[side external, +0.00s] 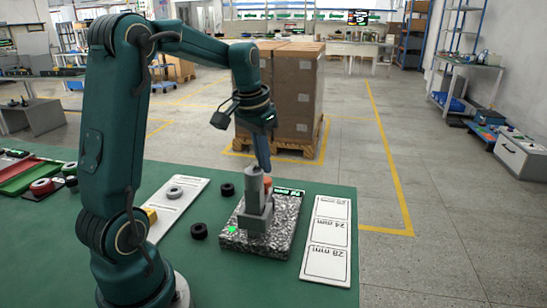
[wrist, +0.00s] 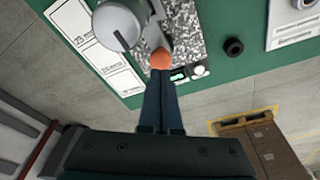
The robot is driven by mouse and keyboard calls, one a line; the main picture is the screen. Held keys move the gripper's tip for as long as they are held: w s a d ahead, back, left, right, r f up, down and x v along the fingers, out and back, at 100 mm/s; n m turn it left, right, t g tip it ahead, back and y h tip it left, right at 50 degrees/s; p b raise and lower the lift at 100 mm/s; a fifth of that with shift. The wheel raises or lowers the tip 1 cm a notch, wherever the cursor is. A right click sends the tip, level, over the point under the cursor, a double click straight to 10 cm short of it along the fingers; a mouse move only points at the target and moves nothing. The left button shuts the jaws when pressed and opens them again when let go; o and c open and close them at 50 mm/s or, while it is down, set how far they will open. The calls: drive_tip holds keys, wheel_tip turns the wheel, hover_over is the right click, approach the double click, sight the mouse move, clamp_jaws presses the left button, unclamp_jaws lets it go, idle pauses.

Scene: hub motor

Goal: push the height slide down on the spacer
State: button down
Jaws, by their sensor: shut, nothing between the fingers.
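The grey height gauge (side external: 254,195) stands upright on a speckled granite plate (side external: 280,242). An orange knob (side external: 267,182) shows behind the top of its post. In the wrist view the orange knob (wrist: 160,59) lies right at the tips of my gripper (wrist: 160,74), beside the large grey round top of the gauge (wrist: 118,24). My gripper (side external: 264,168) points down just above the knob, shut and empty; I cannot tell whether it touches. I cannot make out a spacer under the slide, as the gauge hides that spot.
Black rings (side external: 199,231) (side external: 228,189) lie left of the plate on the green table. A white board marked in mm (side external: 328,240) lies to the right. A white board with a grey ring (side external: 175,193) lies to the left. A small green display (side external: 288,192) is at the plate's back edge.

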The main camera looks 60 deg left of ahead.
drive_tip(key=w+v, duration=0.1)
drive_tip(key=v, duration=0.6)
drive_tip(key=shift+w+a+r, duration=0.2)
drive_tip(key=shift+r, duration=0.3)
drive_tip(key=s+d+r+m+t, duration=0.25)
drive_tip(key=s+d, duration=0.25)
drive_tip(key=d, duration=0.6)
drive_tip(key=s+d+f, duration=0.4)
drive_tip(key=s+f, duration=0.3)
drive_tip(key=f, duration=0.1)
drive_tip(key=shift+s+d+f+t+h, duration=0.3)
drive_tip(key=shift+s+d+f+t, duration=0.05)
drive_tip(key=shift+s+d+f, duration=0.05)
